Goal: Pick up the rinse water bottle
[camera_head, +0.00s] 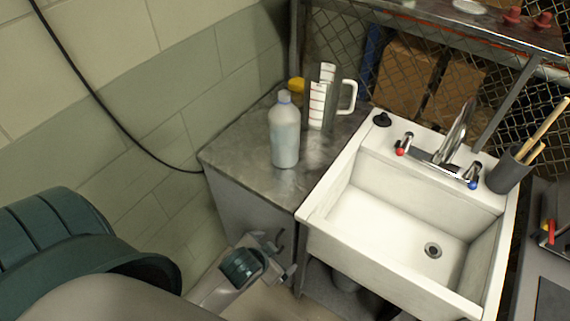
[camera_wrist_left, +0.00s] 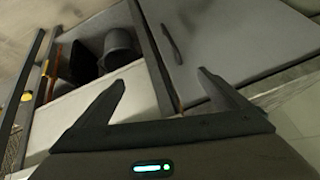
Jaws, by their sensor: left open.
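The rinse water bottle (camera_head: 285,132) is a translucent pale blue-grey bottle with a light blue cap. It stands upright on the metal counter (camera_head: 228,150), left of the sink. My left gripper (camera_head: 284,256) is low in front of the counter, below and apart from the bottle. In the left wrist view its two fingers (camera_wrist_left: 160,95) are spread wide with nothing between them. The bottle does not show in the left wrist view. My right gripper is in neither view.
A clear measuring jug (camera_head: 322,98) stands close behind the bottle, with a yellow item (camera_head: 296,85) beside it. The white sink (camera_head: 400,215) with its faucet (camera_head: 455,140) is to the right. A tiled wall (camera_head: 150,90) bounds the left. The counter's front left part is bare.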

